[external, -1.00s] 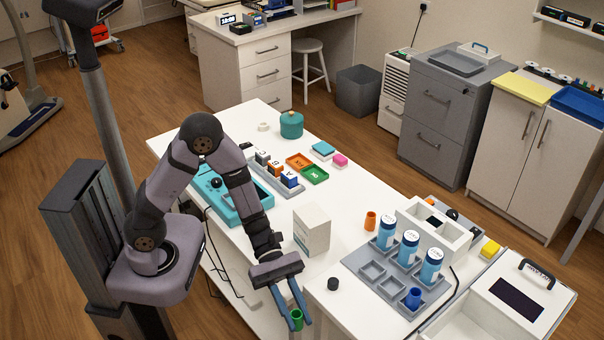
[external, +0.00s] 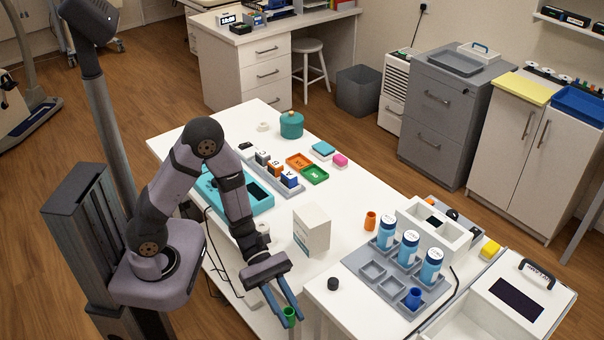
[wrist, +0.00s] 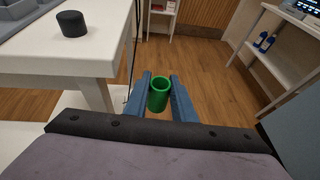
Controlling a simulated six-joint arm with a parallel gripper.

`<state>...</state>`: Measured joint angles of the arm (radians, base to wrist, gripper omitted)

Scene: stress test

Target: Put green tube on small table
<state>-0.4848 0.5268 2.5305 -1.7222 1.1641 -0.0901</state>
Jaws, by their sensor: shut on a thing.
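The green tube (external: 290,315) is a short, hollow cylinder. My gripper (external: 289,319) is shut on it, with one blue finger on each side. In the wrist view the green tube (wrist: 158,94) stands roughly upright between the fingers, its open rim facing up toward the camera. It is held in the air beside the white table's edge, with wooden floor behind it. A white table with a leg (wrist: 85,60) is at left in the wrist view. I cannot tell which surface is the small table.
A black cap (external: 333,284) sits near the front table edge. A white box (external: 312,230) stands close to my forearm. A grey rack (external: 372,272) holds several blue-labelled bottles. A white shelf (wrist: 262,75) is at right in the wrist view. Some table top around the cap is bare.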

